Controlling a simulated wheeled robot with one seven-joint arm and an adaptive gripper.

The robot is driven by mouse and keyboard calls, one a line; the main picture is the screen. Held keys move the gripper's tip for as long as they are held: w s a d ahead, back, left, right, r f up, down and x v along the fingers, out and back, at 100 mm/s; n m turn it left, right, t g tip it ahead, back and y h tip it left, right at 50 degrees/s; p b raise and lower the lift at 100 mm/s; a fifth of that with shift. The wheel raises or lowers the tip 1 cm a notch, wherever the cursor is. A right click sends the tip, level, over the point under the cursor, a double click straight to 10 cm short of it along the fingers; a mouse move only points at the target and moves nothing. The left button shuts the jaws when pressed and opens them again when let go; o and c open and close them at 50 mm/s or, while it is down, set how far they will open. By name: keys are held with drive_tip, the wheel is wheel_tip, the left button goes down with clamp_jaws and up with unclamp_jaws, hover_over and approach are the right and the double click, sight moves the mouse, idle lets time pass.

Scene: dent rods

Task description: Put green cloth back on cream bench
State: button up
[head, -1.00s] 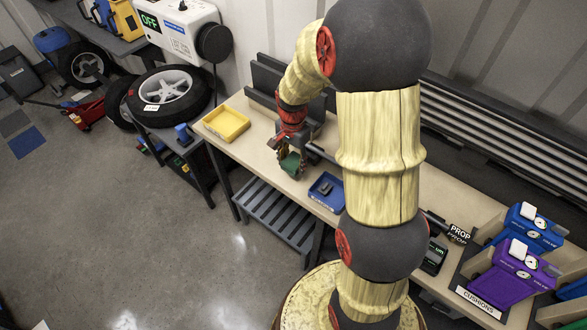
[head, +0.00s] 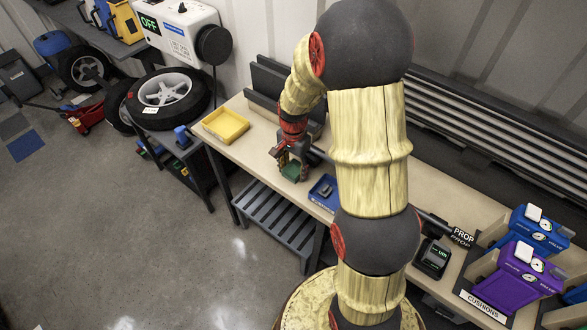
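The cream bench (head: 258,167) runs along the wall with a pale top and dark legs. My gripper (head: 293,166) points down over the bench's front part, between a yellow tray and a blue tray. The green cloth (head: 293,173) is a small dark green piece at my fingertips, and it has moved together with them, so my gripper appears shut on it. The fingers are small and partly hidden in this view. I cannot tell whether the cloth touches the bench top.
A yellow tray (head: 226,126) lies left of my gripper and a blue tray (head: 324,193) close on its right. Purple (head: 514,276) and blue (head: 530,232) gauge units stand at the right end. A tyre (head: 168,95) is at the left. Bench top between the trays looks mostly clear.

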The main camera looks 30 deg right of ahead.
drive_tip(key=shift+o, duration=1.4)
drive_tip(key=shift+r, duration=0.1)
wheel_tip(320, 180, up, 12)
drive_tip(key=p, duration=0.3)
wheel_tip(320, 180, up, 7)
drive_tip(key=n+t, duration=0.1)
drive_tip(key=n, duration=0.2)
hover_over(294, 169)
drive_tip(key=s+a, duration=0.3)
drive_tip(key=a, duration=0.1)
drive_tip(key=s+a+r+n+t, duration=0.2)
drive_tip(key=s+a+r+n, duration=0.3)
drive_tip(key=s, duration=0.3)
drive_tip(key=s+a+r+n+t, duration=0.2)
drive_tip(key=s+a+r+n, duration=0.3)
drive_tip(key=s, duration=0.3)
drive_tip(key=shift+s+r+n+t, duration=0.3)
drive_tip(key=shift+s+r+n, duration=0.15)
drive_tip(key=shift+r, duration=0.25)
drive_tip(key=shift+w+a, duration=0.1)
drive_tip(key=shift+c, duration=1)
